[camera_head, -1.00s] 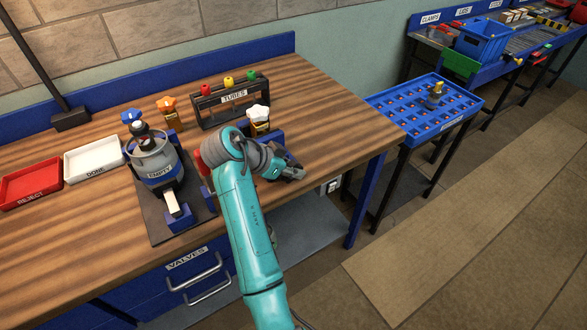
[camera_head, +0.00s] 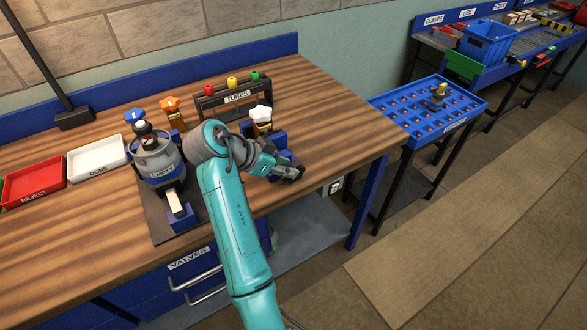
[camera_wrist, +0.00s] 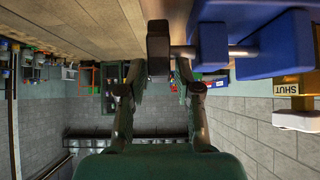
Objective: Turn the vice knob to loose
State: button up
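The blue vice (camera_head: 279,139) stands at the right side of the wooden bench, partly hidden behind my arm. It holds a brass valve with a white star knob (camera_head: 262,113). In the wrist view the scene is upside down. The vice (camera_wrist: 235,50) is at upper right, with a metal screw running left to the dark vice knob (camera_wrist: 158,48). My gripper (camera_wrist: 159,72) is open, its two fingers apart on either side of the knob's line. I cannot tell whether they touch it. In the head view my gripper (camera_head: 292,172) is low beside the vice, and the knob cannot be made out.
A grey EMPTY canister (camera_head: 157,160) stands on a fixture left of my arm. A TUBES rack (camera_head: 233,98) is behind. White DONE (camera_head: 97,158) and red REJECT (camera_head: 35,182) trays lie left. A blue holed tray table (camera_head: 425,110) stands right, beyond the bench edge.

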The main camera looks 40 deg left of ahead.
jog(key=v, duration=0.7)
jog(key=shift+s+r, duration=0.2)
jog(key=shift+s, duration=0.05)
